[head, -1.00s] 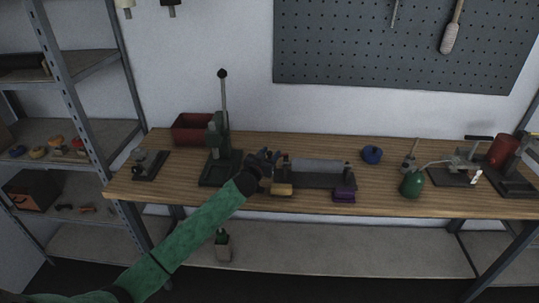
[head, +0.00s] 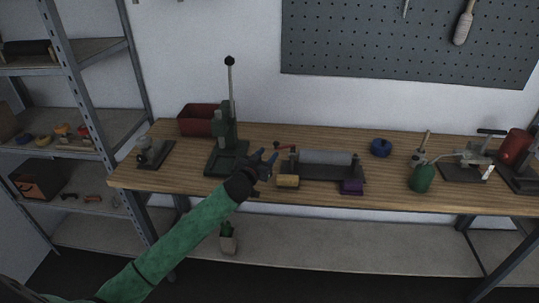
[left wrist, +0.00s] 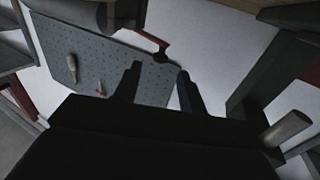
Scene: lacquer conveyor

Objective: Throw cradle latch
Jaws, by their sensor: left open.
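The cradle (head: 322,176) sits on the workbench with a grey cylinder (head: 325,157) lying in it. A red latch lever (head: 285,147) sticks out at the cradle's left end, pointing left. The red lever also shows in the left wrist view (left wrist: 152,38), just beyond the fingertips. My left gripper (head: 268,163) is open and empty, just left of the cradle and near the lever, apart from it as far as I can see. Its two fingers (left wrist: 158,82) show in the left wrist view with a gap between them. My right gripper is in neither view.
A green lever press (head: 224,135) stands close left of my left gripper, with a red bin (head: 198,119) behind. A yellow block (head: 288,182) and a purple block (head: 351,187) sit at the cradle's front.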

